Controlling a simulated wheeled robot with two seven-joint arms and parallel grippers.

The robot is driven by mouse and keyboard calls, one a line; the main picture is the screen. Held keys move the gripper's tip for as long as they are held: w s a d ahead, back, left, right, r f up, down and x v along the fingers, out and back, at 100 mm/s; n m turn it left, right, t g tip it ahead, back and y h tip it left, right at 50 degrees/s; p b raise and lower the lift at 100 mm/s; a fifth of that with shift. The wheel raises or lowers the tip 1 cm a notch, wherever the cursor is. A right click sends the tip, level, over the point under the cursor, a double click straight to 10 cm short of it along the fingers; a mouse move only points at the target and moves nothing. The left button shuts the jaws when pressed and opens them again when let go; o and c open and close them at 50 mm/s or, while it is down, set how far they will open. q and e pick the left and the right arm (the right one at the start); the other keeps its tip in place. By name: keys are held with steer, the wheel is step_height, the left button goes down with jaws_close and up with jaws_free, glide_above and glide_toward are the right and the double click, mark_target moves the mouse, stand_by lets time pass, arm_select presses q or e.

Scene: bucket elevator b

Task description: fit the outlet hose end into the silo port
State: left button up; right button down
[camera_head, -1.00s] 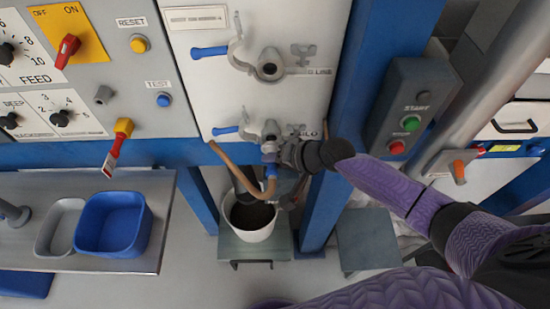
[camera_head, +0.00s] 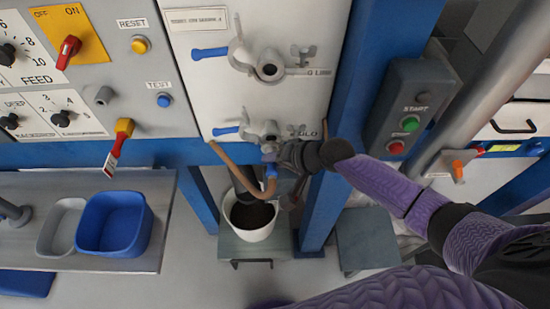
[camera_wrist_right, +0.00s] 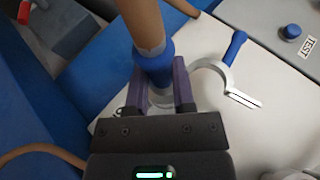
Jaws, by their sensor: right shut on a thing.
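The outlet hose (camera_head: 240,172) is a tan tube that loops below the white panel, with a blue collar (camera_wrist_right: 154,68) near its end. My right gripper (camera_head: 279,153) is shut on the hose end at the collar, just below the silo port (camera_head: 270,131). In the right wrist view the fingers (camera_wrist_right: 158,92) close on both sides of a pale part under the collar. The gripper hides the hose tip, so I cannot tell whether it is inside the port. A hooked clamp with a blue handle (camera_head: 226,130) stands swung out left of the port. My left gripper is not in view.
A second port (camera_head: 269,67) with its own blue-handled clamp sits above. A white bucket (camera_head: 251,217) stands on a grey stand below. A blue post (camera_head: 325,205) and the start/stop box (camera_head: 408,112) are close on the right. Blue tub (camera_head: 115,225) lies left.

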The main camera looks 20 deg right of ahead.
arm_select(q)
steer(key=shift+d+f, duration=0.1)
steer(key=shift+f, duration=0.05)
arm_select(e)
steer(key=shift+w, duration=0.15)
steer(key=shift+w+d+b, duration=0.2)
steer(key=shift+w+b, duration=0.2)
steer(key=shift+b, duration=0.15)
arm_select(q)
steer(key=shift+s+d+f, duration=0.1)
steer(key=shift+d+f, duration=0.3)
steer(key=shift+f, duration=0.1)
arm_select(e)
steer(key=shift+w, duration=0.1)
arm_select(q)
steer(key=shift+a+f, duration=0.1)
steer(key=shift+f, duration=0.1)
arm_select(e)
steer(key=shift+w, duration=0.2)
arm_select(q)
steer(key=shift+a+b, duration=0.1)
steer(key=shift+b, duration=0.25)
arm_select(e)
steer(key=shift+w+d, duration=0.1)
